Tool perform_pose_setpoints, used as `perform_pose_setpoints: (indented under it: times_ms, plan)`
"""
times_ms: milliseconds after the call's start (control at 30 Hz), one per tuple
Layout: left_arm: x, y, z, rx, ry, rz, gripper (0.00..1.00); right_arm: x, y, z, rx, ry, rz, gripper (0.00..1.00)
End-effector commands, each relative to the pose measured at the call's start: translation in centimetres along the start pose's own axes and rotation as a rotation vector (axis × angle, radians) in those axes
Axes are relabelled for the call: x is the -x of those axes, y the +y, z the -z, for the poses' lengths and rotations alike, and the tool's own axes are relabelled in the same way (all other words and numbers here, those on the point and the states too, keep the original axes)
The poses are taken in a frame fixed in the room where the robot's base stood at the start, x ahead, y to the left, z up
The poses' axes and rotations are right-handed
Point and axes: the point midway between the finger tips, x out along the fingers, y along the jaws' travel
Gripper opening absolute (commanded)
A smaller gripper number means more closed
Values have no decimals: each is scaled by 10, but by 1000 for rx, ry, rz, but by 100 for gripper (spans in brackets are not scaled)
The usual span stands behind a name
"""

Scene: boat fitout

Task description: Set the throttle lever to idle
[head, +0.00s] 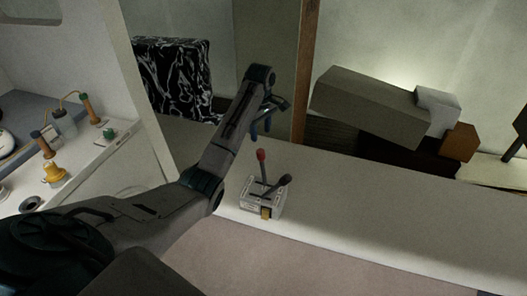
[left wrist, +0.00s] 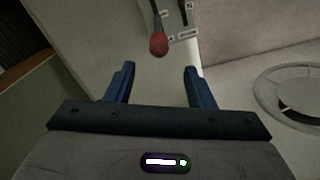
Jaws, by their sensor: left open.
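The throttle box (head: 258,207) is a small pale unit with labels on the counter, with two levers. One lever has a red knob (head: 261,155) and stands nearly upright; the other has a black knob (head: 285,180) and leans to the right. I cannot tell which is the throttle. My left gripper (head: 262,125) is open and empty, above and behind the red knob. In the left wrist view the red knob (left wrist: 158,44) shows just beyond the open fingertips (left wrist: 160,68), apart from them. Part of the box's labelled face (left wrist: 177,22) shows there too. My right gripper is not in view.
The pale counter (head: 380,220) runs clear to the right of the box. A grey block (head: 370,105) and smaller blocks stand behind it. A black-and-white patterned panel (head: 172,75) is at the back left. A side shelf (head: 85,170) holds several small fittings.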

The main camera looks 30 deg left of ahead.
Motion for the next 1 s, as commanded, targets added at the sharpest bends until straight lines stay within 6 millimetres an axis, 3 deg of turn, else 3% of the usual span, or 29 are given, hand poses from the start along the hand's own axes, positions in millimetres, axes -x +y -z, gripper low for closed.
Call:
perform_pose_setpoints:
  times_ms: [167, 500, 700, 1000]
  plan:
    - [-11, 1, 1, 10, -5, 5, 49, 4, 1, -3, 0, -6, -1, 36]
    - [-72, 0, 0, 9, -6, 5, 49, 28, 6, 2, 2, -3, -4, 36]
    - [-98, 1, 0, 8, -4, 3, 49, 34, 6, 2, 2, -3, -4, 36]
    - [-107, 1, 1, 8, -3, 1, 49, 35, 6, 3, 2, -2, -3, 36]
